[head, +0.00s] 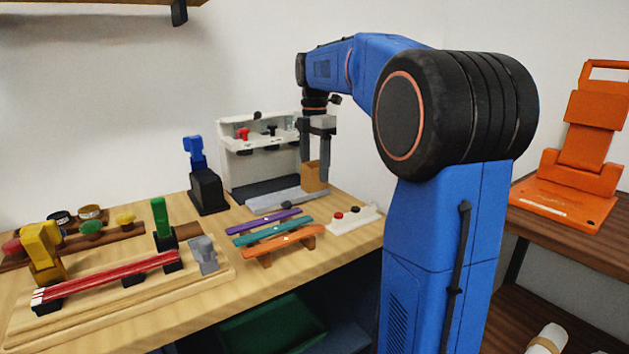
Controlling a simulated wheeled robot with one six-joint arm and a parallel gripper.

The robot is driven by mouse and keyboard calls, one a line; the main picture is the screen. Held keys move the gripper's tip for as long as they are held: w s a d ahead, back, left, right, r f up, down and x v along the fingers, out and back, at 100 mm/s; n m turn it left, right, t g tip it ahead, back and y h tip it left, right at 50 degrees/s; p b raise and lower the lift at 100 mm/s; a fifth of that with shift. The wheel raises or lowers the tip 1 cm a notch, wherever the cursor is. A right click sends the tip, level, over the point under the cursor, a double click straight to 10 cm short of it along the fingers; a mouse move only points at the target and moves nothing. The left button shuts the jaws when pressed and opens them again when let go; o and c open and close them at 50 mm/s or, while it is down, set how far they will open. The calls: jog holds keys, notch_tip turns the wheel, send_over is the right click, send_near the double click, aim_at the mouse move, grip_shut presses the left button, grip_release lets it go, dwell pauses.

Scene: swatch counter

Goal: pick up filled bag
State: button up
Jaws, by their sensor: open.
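A small brown bag-like block (314,177) stands on the grey ledge (272,204) in front of the white machine, at its right side. I take it to be the filled bag; its contents do not show. My gripper (315,180) points down from the blue arm, with its two grey fingers apart. The fingertips reach down to the brown bag's height and overlap it in the picture. I cannot tell whether they touch it. Part of the bag is hidden behind the fingers.
The white machine (237,150) stands close behind my gripper. A white button box (354,218) and purple, teal and orange strips (283,243) lie in front. A black and blue device (208,188) is to the left. A wooden jig (120,300) fills the left front.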

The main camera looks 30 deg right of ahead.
jog(key=c, duration=1.2)
jog(key=shift+r, duration=0.1)
